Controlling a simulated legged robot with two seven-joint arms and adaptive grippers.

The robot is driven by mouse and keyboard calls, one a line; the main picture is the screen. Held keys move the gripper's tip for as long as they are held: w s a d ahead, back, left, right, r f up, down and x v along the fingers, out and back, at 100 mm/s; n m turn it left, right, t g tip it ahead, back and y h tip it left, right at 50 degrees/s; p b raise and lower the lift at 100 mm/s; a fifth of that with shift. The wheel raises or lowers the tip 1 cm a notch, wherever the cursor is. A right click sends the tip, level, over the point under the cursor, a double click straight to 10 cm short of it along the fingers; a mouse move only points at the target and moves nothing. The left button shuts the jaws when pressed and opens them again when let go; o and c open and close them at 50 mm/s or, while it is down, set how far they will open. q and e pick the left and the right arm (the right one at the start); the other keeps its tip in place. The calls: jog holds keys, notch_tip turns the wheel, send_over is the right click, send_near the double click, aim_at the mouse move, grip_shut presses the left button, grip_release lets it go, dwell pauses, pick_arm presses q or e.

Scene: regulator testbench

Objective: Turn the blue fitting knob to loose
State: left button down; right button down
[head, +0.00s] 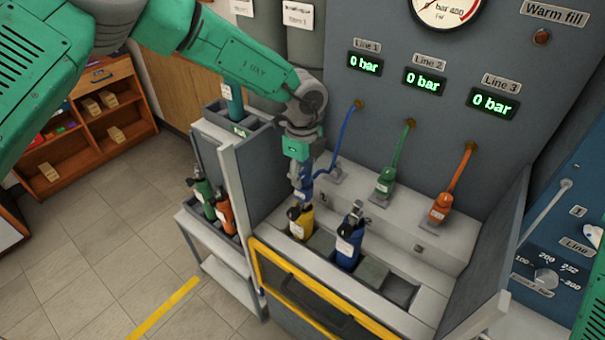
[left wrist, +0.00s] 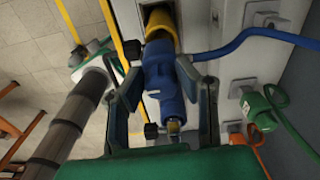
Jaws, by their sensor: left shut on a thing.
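The blue fitting (left wrist: 160,75) sits on the neck of the yellow cylinder (head: 299,224); its blue hose (head: 343,140) runs up to the Line 1 port. The fitting is partly hidden by the gripper in the head view. My right gripper is not in view.
A blue cylinder (head: 348,244) stands in the rack right of the yellow one. Green (head: 386,181) and orange (head: 439,208) fittings rest on the bench behind. Line 1, 2 and 3 displays read 0 bar. A grey divider (head: 240,205) stands close on the left.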

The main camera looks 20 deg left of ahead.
aim_at(303, 173)
pick_arm(q)
jog(key=shift+s+f, duration=0.1)
jog(key=c, duration=1.3)
grip_release()
jog(key=shift+c, duration=0.2)
jog(key=shift+o, duration=0.7)
jog(key=shift+w, duration=0.2)
jog(key=shift+r, duration=0.35)
notch_tip(303, 173, up, 11)
